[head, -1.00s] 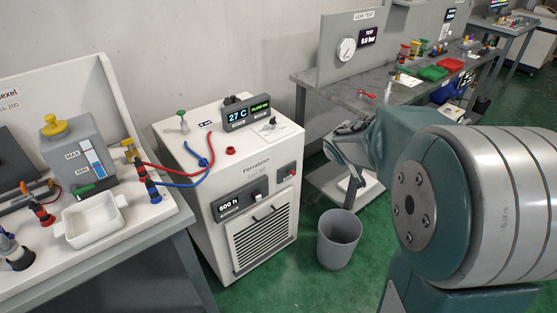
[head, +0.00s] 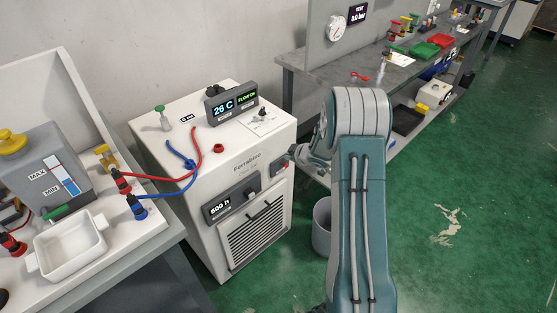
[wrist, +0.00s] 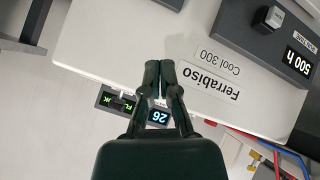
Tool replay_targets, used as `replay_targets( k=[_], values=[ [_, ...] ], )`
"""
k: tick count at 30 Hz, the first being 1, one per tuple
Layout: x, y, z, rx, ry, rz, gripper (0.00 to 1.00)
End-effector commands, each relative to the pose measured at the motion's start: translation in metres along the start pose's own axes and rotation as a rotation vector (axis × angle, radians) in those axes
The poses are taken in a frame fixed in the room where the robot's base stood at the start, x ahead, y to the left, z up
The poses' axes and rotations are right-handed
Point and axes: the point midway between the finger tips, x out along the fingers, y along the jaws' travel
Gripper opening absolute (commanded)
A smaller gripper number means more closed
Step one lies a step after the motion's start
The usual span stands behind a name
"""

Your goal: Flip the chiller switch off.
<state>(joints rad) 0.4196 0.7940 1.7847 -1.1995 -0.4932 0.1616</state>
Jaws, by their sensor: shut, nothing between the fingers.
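My gripper (wrist: 160,66) is shut and empty, in front of the Ferrabiso label (wrist: 208,80). The wrist view is upside down.
Red and blue hoses (head: 160,178) run from the chiller to the left bench. A grey bin (head: 321,228) stands behind my arm. A grey workbench (head: 310,68) is behind.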

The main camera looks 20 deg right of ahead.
Motion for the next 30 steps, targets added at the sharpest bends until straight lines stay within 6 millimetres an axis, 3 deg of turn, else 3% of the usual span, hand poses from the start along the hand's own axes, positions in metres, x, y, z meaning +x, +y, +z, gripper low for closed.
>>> replay_targets(
  k=[11, 29, 30],
  values=[
    [0.004, 0.0, 0.0, -0.001, 0.001, -0.001, 0.0],
    [0.104, -0.001, 0.0, -0.001, 0.0, -0.001, 0.0],
    [0.104, 0.0, 0.009, 0.003, -0.003, 0.0, 0.0]
  ],
)
